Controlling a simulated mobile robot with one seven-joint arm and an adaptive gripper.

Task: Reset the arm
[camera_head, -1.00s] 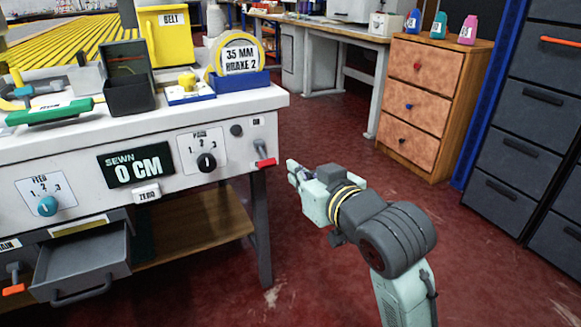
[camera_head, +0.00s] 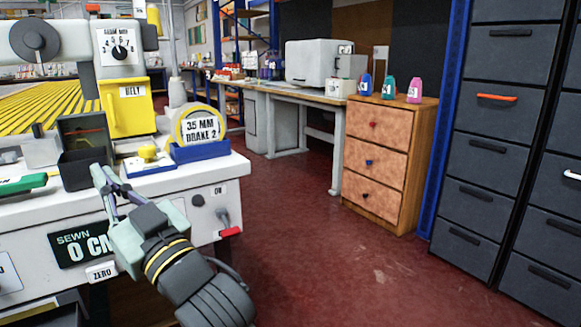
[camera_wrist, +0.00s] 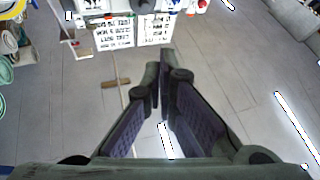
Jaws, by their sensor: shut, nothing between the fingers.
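My gripper (camera_head: 104,178) is at the left of the head view, in front of the bench's front edge in the picture. Its fingers point up and away from me, near the dark open box. I cannot tell the exact gap to the bench. In the wrist view, the fingers (camera_wrist: 164,82) come together at their tips with nothing between them.
The white bench (camera_head: 222,170) carries a dark open box (camera_head: 88,170), a yellow BELT bin (camera_head: 128,112) and a 35 MM BRAKE 2 roll (camera_head: 200,128). A wooden drawer unit (camera_head: 384,165) and dark cabinets (camera_head: 490,150) stand right. Red floor (camera_head: 350,270) between is clear.

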